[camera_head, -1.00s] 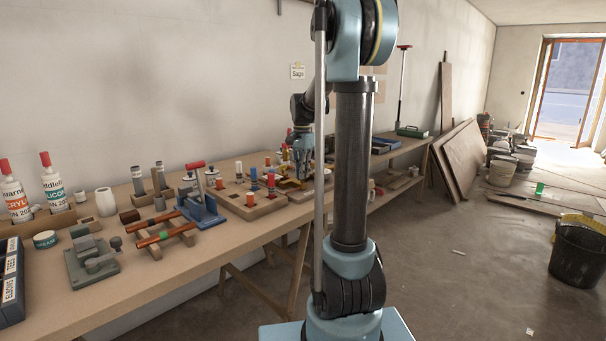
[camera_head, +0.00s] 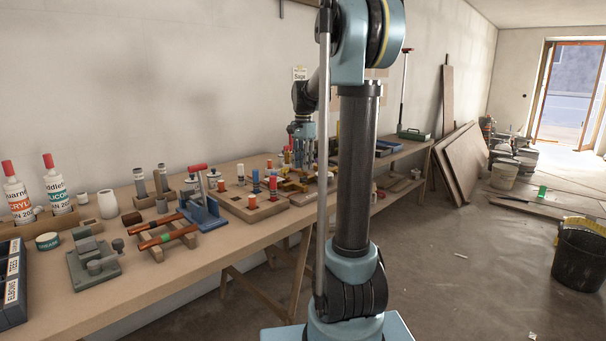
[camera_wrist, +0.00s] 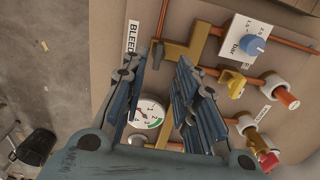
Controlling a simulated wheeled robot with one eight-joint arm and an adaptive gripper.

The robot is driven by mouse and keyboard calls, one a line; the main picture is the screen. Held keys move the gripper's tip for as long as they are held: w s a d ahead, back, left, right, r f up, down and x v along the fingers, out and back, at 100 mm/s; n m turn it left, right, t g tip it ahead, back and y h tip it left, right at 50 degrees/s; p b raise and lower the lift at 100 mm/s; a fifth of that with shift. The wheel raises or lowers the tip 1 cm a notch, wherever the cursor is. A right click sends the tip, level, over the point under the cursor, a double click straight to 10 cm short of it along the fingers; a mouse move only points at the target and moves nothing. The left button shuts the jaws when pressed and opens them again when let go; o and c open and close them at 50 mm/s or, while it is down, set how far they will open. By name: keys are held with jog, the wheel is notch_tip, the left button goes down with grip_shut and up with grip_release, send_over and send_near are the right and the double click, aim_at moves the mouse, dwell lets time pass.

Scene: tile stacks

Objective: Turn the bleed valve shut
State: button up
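In the wrist view, a white label reading BLEED (camera_wrist: 131,37) is on the tan board (camera_wrist: 112,75), just beyond my left finger. Beside it, a brass fitting (camera_wrist: 176,50) has a small dark part (camera_wrist: 157,54) at its end, seen between my fingertips. This seems to be the bleed valve; its handle position cannot be told. My gripper (camera_wrist: 160,63) is open, its two blue-grey fingers apart with nothing held. Whether a finger touches the fitting cannot be told. In the head view my gripper (camera_head: 303,143) is over the far part of the bench, where the valve is too small to pick out.
A round gauge (camera_wrist: 149,114) lies between my fingers. A blue knob (camera_wrist: 252,46), a yellow handle (camera_wrist: 232,82), a red handle (camera_wrist: 268,160) and copper pipes (camera_wrist: 278,37) are to the right. The workbench (camera_head: 215,252) holds several fixtures nearer the camera.

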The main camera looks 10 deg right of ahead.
notch_tip(320, 180, up, 7)
dwell(0.3)
jog(key=s+f+n+t, duration=0.1)
jog(key=s+f+n, duration=0.3)
jog(key=s, duration=0.6)
jog(key=s+f+n, duration=0.2)
jog(key=s+f, duration=0.3)
jog(key=s, duration=0.6)
jog(key=s+f+n+t, duration=0.1)
jog(key=s+f+n, duration=0.4)
jog(key=s+f, duration=0.9)
jog(key=shift+s+d+f, duration=0.3)
jog(key=shift+d+f, duration=0.15)
jog(key=shift+f, duration=0.5)
